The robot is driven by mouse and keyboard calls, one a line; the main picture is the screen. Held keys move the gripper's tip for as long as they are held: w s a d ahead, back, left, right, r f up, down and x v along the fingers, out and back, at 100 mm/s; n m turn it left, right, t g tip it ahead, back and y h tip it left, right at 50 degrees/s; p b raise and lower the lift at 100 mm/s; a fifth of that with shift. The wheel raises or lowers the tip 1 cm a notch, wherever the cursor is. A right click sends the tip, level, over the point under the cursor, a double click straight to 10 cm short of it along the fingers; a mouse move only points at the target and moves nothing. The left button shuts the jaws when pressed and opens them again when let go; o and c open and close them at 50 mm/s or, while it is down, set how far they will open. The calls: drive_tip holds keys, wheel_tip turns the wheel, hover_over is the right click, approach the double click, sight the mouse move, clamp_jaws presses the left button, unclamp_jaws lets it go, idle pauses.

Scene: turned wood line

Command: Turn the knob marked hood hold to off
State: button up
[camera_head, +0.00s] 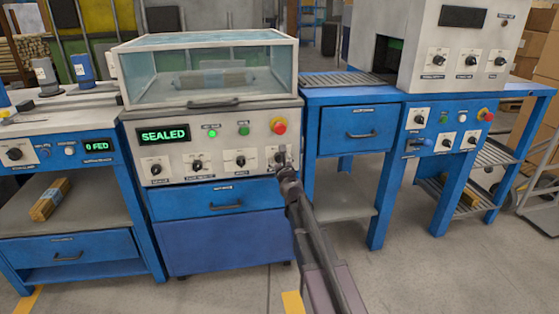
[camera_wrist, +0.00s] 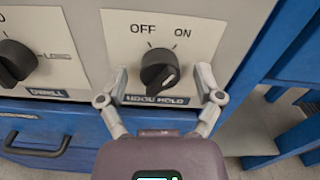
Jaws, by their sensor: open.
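The hood hold knob (camera_wrist: 158,70) is black and sits on a white plate, with OFF at upper left and ON at upper right. A pale mark shows on its lower right side; I cannot tell for sure which word it points to. My gripper (camera_wrist: 163,76) is open, with one finger on each side of the knob and gaps showing between. In the head view my gripper (camera_head: 284,168) is at the right end of the machine's front panel and mostly hides the knob.
Another black knob (camera_wrist: 16,62) sits to the left on the same panel. The head view shows a green SEALED display (camera_head: 163,134), a red button (camera_head: 279,126) and a clear hood (camera_head: 210,70) above. A blue drawer (camera_head: 215,198) lies below. Another blue bench (camera_head: 360,130) stands at right.

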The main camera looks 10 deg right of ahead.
drive_tip(key=c, duration=1.2)
drive_tip(key=shift+o, duration=0.2)
drive_tip(key=shift+n, duration=0.5)
drive_tip(key=n, duration=0.5)
drive_tip(key=shift+w, duration=0.1)
drive_tip(key=n, duration=0.6)
